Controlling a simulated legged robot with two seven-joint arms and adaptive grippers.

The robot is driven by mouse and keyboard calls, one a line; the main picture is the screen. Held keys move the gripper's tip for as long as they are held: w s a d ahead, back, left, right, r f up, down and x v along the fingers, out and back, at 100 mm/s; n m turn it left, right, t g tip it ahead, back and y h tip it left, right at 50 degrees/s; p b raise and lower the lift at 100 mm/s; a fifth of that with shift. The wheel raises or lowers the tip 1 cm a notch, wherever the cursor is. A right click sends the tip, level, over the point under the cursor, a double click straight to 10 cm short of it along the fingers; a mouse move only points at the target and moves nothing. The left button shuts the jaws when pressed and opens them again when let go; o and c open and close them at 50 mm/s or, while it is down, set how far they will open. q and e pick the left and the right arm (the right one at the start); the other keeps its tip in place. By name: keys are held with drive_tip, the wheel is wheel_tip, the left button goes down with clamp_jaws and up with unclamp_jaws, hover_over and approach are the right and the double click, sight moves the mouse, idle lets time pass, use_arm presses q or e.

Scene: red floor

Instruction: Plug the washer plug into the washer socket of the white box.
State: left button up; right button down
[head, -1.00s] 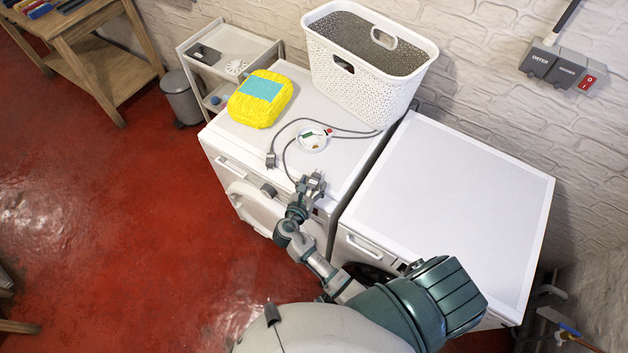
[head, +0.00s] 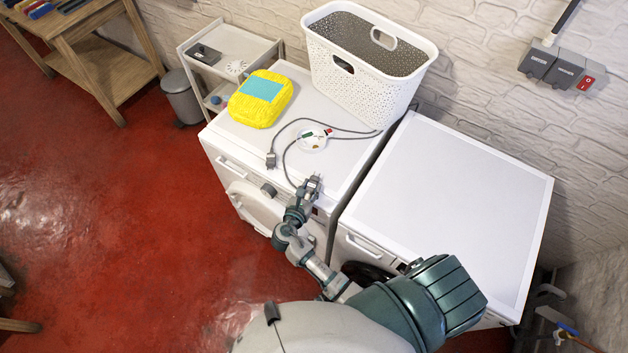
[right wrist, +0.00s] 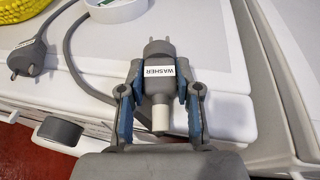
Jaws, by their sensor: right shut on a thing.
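The washer plug (right wrist: 158,100), grey with a white "WASHER" label and two pins pointing away from me, is between the fingers of my right gripper (right wrist: 160,78). The fingers are shut on its sides. In the head view my right gripper (head: 312,184) is at the front edge of the left white machine's top. Grey boxes (head: 565,67) with small labels and a red switch are on the wall at upper right, far from the gripper. I cannot make out a white box with a socket or read those labels surely. My left gripper is not in view.
A second grey plug (head: 270,160) lies left of the gripper on the left machine (head: 240,143). A small white round dish (head: 312,139), a yellow bundle (head: 261,98) and a white basket (head: 365,75) stand behind. The right machine's top (head: 460,215) is clear.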

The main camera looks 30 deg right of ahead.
drive_tip(key=shift+s+a+f+p, duration=0.4)
drive_tip(key=shift+s+a+f, duration=0.15)
drive_tip(key=shift+s+a, duration=0.3)
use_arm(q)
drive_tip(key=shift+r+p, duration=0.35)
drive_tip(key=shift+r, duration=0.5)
use_arm(e)
drive_tip(key=shift+s+a+f, duration=0.2)
drive_tip(key=shift+s+a, duration=0.7)
drive_tip(key=shift+r+p, duration=0.9)
drive_tip(key=shift+p, duration=0.1)
wheel_tip(320, 180, up, 5)
drive_tip(key=p, duration=0.5)
hover_over(308, 195)
drive_tip(key=s+a, duration=0.1)
drive_tip(key=s, duration=0.1)
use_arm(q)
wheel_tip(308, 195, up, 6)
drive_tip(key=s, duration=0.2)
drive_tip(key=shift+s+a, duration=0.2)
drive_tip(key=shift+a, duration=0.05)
use_arm(e)
drive_tip(key=shift+w+a+f, duration=0.1)
drive_tip(key=shift+w+f, duration=0.05)
drive_tip(key=shift+w, duration=0.1)
